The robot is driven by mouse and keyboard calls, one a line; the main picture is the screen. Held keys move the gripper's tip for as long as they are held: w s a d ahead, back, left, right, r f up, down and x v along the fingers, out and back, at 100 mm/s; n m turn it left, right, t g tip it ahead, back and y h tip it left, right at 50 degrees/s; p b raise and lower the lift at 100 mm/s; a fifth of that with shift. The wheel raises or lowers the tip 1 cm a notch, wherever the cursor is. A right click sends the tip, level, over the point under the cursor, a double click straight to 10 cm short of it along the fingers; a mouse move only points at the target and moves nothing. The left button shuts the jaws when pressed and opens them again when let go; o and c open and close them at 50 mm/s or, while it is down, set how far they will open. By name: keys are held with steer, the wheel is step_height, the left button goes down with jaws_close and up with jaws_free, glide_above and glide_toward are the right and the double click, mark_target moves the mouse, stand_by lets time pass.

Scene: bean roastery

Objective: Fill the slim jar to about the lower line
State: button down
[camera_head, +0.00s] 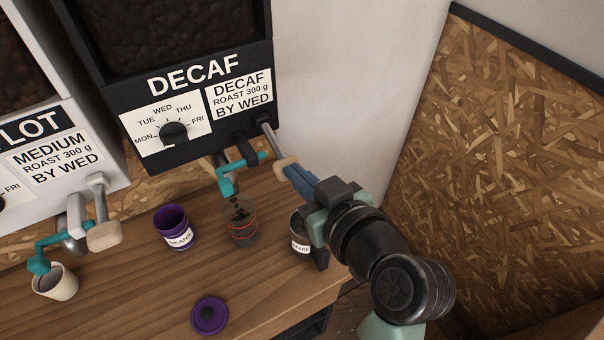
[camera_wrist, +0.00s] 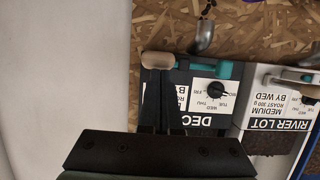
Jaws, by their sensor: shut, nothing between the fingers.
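The slim jar (camera_head: 240,232), clear with red lines around it, stands upright on the wooden counter under the DECAF dispenser's spout (camera_wrist: 203,38). Dark beans (camera_head: 239,210) fall from the spout into it, and dark beans lie inside. Their exact level against the lines is hard to read. The DECAF lever has a steel rod and a tan knob (camera_head: 285,162); the knob also shows in the wrist view (camera_wrist: 157,60). My gripper (camera_head: 290,170) is shut and empty, its fingertips at the knob, seemingly touching it.
A purple BEANS canister (camera_head: 173,226) stands left of the jar, a dark labelled container (camera_head: 299,232) right of it. A purple lid (camera_head: 209,315) lies in front. A cream cup (camera_head: 56,284) stands under the RIVER LOT dispenser (camera_wrist: 285,125). A chipboard wall (camera_head: 510,170) rises at right.

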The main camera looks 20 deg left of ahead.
steer(key=b+v, duration=0.2)
steer(key=v, duration=0.9)
steer(key=shift+b, duration=0.35)
steer(key=shift+r, duration=0.1)
steer(key=shift+w, duration=0.1)
